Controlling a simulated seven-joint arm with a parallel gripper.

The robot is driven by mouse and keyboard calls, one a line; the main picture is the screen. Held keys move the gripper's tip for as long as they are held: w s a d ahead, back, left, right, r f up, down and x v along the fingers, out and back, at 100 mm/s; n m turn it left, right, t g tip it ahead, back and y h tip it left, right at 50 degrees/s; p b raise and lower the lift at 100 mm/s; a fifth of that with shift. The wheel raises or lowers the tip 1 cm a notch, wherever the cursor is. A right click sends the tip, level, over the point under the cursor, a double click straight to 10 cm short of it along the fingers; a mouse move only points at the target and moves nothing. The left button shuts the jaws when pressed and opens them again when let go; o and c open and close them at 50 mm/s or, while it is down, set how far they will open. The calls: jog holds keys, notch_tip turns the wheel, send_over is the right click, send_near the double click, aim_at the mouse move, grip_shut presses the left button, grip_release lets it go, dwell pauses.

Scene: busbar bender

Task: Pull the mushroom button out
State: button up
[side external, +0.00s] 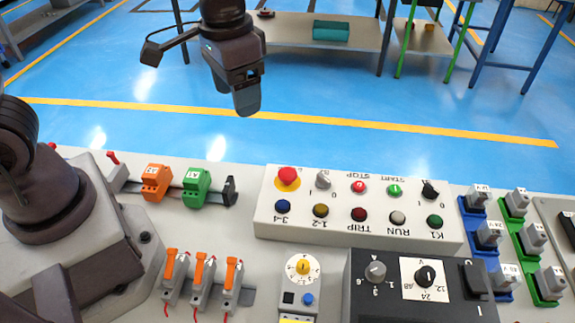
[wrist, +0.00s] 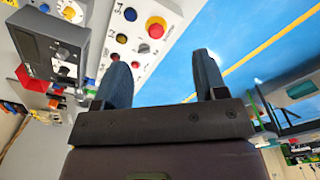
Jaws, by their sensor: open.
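The mushroom button (side external: 288,175) is a red cap on a yellow round base at the upper left corner of the white control box in the side external view. It also shows in the wrist view (wrist: 156,30), above and between my two fingers. My gripper (side external: 248,103) hangs above and behind the box, over the blue floor in the side view, apart from the button. In the wrist view my gripper (wrist: 162,75) has its two blue-grey fingers spread with nothing between them. Whether the button is in or out is too small to tell.
The white control box (side external: 350,242) carries several other knobs, buttons and lamps close to the mushroom button. Orange (side external: 155,182) and green (side external: 196,187) terminal blocks stand to its left. A black power unit (side external: 365,300) stands in front. The space above the box is clear.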

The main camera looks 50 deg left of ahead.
jog(key=g, duration=0.1)
send_over(287, 172)
jog(key=s, duration=0.2)
notch_tip(287, 172, down, 6)
jog(key=w, duration=0.2)
jog(key=shift+n+t, duration=0.3)
jog(key=shift+n, duration=0.2)
notch_tip(287, 172, down, 12)
jog(key=shift+w+f, duration=0.1)
jog(key=shift+f, duration=0.05)
grip_shut()
jog(key=shift+r, duration=0.55)
grip_release()
notch_tip(287, 172, up, 13)
